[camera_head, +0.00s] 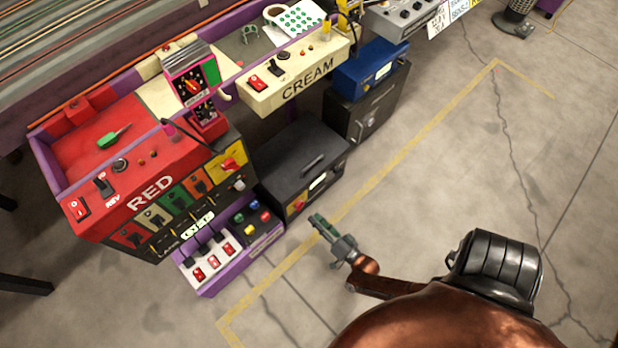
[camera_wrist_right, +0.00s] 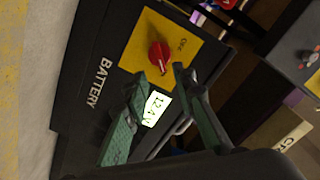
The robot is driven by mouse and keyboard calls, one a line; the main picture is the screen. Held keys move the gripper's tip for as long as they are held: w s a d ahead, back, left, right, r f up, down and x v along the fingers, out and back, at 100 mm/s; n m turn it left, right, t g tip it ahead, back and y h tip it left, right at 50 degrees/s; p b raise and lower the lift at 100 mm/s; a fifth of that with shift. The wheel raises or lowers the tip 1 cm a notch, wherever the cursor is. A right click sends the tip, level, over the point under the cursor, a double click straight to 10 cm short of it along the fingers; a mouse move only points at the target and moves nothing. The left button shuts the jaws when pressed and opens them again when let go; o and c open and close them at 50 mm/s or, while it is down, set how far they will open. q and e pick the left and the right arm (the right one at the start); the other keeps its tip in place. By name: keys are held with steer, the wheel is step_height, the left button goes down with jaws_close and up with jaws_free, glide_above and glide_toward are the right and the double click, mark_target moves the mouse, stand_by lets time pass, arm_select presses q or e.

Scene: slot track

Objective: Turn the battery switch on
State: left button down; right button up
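The battery box (camera_head: 305,150) is a dark box on the floor between the red and cream stations. Its front panel, lettered BATTERY, fills much of the right wrist view (camera_wrist_right: 82,65). The red rotary switch (camera_wrist_right: 159,55) sits on a yellow plate (camera_wrist_right: 185,28); it also shows small in the head view (camera_head: 298,204). The small lettering by the knob is hard to read. A lit display (camera_wrist_right: 156,108) is beside the plate. My right gripper (camera_wrist_right: 159,74) is open, its green fingers apart in front of the switch; contact cannot be told. It also shows in the head view (camera_head: 314,219). My left gripper is not in view.
The red station (camera_head: 150,192) and a purple-edged button box (camera_head: 215,275) stand left of the battery box. The cream station (camera_head: 300,85) is behind. Another dark box (camera_head: 365,110) with a blue unit (camera_head: 372,68) is to the right. The floor in front is clear.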

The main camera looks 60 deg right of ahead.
steer(key=v, duration=0.6)
stand_by(0.5)
